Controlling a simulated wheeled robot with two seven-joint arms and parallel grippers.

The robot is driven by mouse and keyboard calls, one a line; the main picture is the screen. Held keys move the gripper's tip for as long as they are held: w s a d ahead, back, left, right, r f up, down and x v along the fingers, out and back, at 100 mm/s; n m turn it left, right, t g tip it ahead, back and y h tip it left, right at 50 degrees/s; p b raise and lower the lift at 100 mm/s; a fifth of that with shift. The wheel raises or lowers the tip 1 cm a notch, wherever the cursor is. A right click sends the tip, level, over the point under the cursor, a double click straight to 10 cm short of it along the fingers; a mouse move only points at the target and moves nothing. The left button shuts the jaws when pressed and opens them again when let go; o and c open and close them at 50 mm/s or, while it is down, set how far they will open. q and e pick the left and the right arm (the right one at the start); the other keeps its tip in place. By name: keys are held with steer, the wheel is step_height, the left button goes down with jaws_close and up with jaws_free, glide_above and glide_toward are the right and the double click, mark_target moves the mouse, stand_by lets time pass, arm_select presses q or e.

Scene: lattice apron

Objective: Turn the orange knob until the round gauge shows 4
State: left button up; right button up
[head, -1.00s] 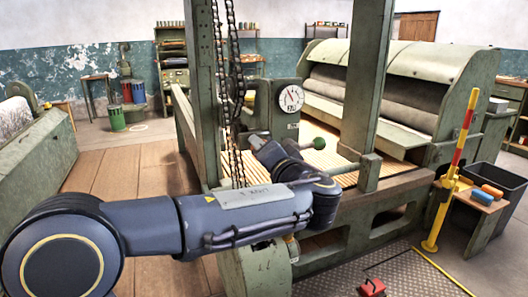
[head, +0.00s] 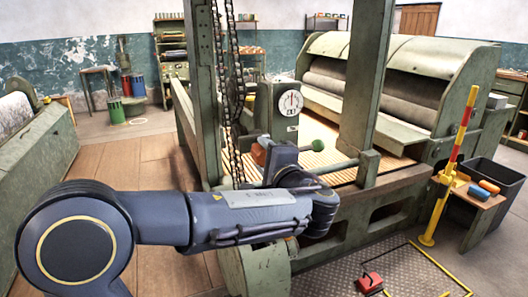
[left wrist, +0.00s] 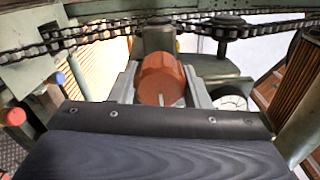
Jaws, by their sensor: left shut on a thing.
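The orange knob (head: 258,154) sits on the green machine post, left of and below the round gauge. In the left wrist view the faceted orange knob (left wrist: 162,80) is between the two grey fingers of my left gripper (left wrist: 160,70), which is shut on it. The head view shows my left gripper (head: 267,149) at the knob, partly hidden by my own wrist. Part of the gauge (left wrist: 232,102) shows in the wrist view. My right gripper is not in view.
Hanging chains (head: 238,80) and a green upright (head: 203,90) stand close left of the knob. A green ball-ended lever (head: 318,145) is to its right. A thick upright (head: 365,80), a yellow-red post (head: 456,170) and a red floor box (head: 371,282) are further right.

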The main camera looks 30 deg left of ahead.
arm_select(q)
steer(key=shift+f+m, duration=0.1)
steer(key=shift+m, duration=0.2)
steer(key=o, duration=1)
steer(key=v, duration=0.8)
